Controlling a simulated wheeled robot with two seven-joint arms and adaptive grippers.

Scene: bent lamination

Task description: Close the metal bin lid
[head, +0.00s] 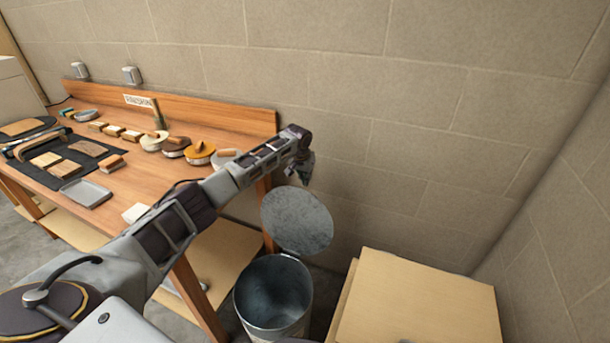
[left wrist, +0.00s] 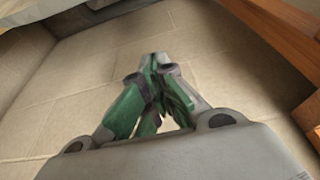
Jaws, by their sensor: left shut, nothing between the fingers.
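The metal bin (head: 273,297) stands on the floor between the workbench and a wooden cabinet. Its round grey lid (head: 297,220) is open, tilted up on the hinge at the bin's back rim, and the bin's inside shows. My left gripper (head: 305,176) is above the lid's upper edge, in front of the wall; I cannot tell whether it touches the lid. In the left wrist view my left gripper (left wrist: 160,62) has its green-and-grey fingers together with nothing between them. The bin and lid are not clear in that view. My right gripper is not in view.
The wooden workbench (head: 118,190) at the left holds several sanding blocks, round tins and a grey tray (head: 86,194). A pale wooden cabinet (head: 418,300) stands close to the right of the bin. The block wall (head: 420,130) is behind. Free room shows above the cabinet.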

